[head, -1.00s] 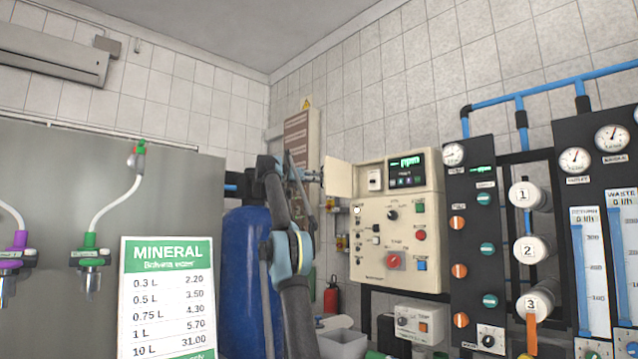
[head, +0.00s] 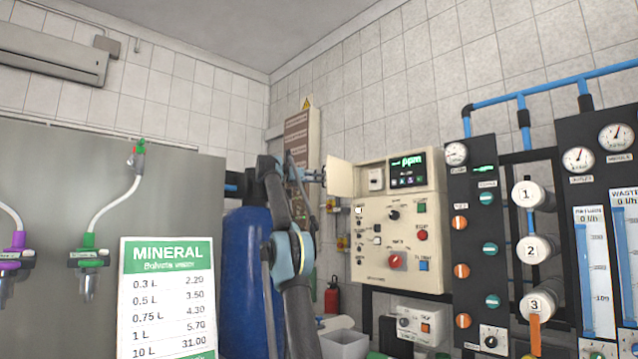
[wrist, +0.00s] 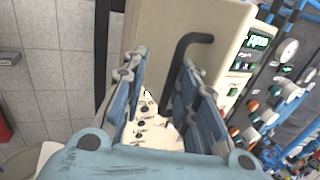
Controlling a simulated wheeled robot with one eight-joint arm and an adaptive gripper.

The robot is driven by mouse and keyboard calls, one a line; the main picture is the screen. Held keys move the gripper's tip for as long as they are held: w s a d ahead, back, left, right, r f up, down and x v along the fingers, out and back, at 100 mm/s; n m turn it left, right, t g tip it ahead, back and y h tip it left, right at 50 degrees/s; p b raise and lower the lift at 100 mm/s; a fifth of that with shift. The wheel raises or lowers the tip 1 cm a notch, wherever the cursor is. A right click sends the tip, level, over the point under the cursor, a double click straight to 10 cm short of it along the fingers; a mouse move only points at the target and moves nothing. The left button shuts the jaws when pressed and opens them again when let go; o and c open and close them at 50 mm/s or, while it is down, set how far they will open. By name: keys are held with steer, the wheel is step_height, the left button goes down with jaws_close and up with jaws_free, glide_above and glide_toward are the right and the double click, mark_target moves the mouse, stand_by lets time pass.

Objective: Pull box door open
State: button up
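The beige control box (head: 400,230) hangs on the tiled wall, and its small beige door (head: 340,178) stands swung out at its upper left. In the wrist view the door (wrist: 165,28) fills the upper middle, with a bent black handle (wrist: 190,42) on its face. My gripper (head: 316,175) is beside the door's left edge in the head view. In the wrist view my gripper (wrist: 168,88) is open, its blue fingers wide apart with the handle between them, closer to the right finger. Contact with the handle cannot be told.
Knobs and buttons cover the box front, and a lit display (head: 407,170) sits at its upper right. A blue tank (head: 248,270) stands behind my arm. A black gauge panel (head: 475,250) is to the right of the box. A mineral water price sign (head: 168,300) is at the left.

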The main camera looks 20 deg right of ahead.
steer(key=shift+a, duration=0.1)
steer(key=a, duration=0.7)
steer(key=shift+s+a, duration=0.2)
stand_by(0.3)
